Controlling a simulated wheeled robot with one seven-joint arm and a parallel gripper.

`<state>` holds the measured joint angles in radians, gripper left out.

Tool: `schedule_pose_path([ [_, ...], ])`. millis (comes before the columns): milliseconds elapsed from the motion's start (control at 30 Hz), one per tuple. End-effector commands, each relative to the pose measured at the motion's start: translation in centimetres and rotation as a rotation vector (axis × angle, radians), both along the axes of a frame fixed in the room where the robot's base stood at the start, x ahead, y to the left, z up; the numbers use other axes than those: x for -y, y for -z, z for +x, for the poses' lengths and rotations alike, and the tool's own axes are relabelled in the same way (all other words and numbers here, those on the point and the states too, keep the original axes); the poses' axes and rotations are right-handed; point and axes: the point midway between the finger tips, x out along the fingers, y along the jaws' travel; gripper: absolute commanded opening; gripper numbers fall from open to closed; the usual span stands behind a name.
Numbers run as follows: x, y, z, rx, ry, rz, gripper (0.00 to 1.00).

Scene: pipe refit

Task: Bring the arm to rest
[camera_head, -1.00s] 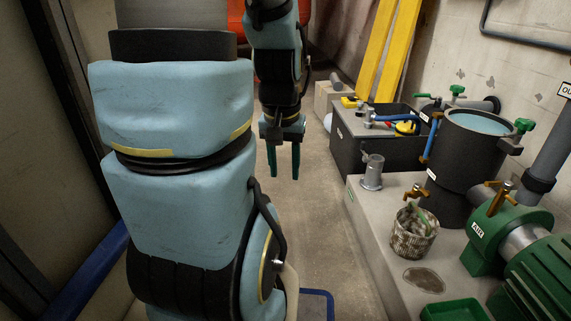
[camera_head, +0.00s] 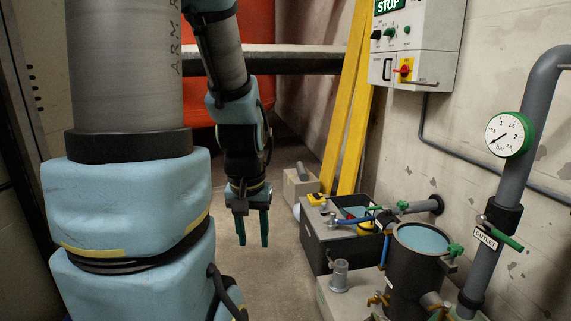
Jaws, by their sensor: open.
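My arm stands at the left of the head view, its blue padded links rising in the foreground and bending over at the top. My gripper (camera_head: 253,230) hangs down from it near the middle, with two green fingers pointing at the floor. The fingers are apart and nothing is between them. The gripper hangs over the bare floor, left of the dark open crate (camera_head: 318,240), and appears clear of it.
At the right are a dark tank (camera_head: 413,275) with bluish water, a grey pipe with a pressure gauge (camera_head: 509,134) and a control box (camera_head: 418,45) on the wall. Yellow planks (camera_head: 352,125) lean behind a cardboard box (camera_head: 299,187). The floor (camera_head: 278,275) beneath the gripper is clear.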

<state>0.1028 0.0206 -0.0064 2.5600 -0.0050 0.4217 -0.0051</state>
Motion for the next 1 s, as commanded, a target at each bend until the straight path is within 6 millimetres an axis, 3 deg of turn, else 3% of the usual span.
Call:
schedule_pose_path([
  [33, 0.0, -3.3, 0.0, 0.000, 0.000, 0.000, 0.44],
  [600, 0.0, -20.5, 0.0, 0.000, 0.000, 0.000, 0.44],
  [733, 0.0, -22.2, 0.0, 0.000, 0.000, 0.000, 0.44],
  [1000, 0.0, -22.1, 0.0, 0.000, 0.000, 0.000, 0.44],
])
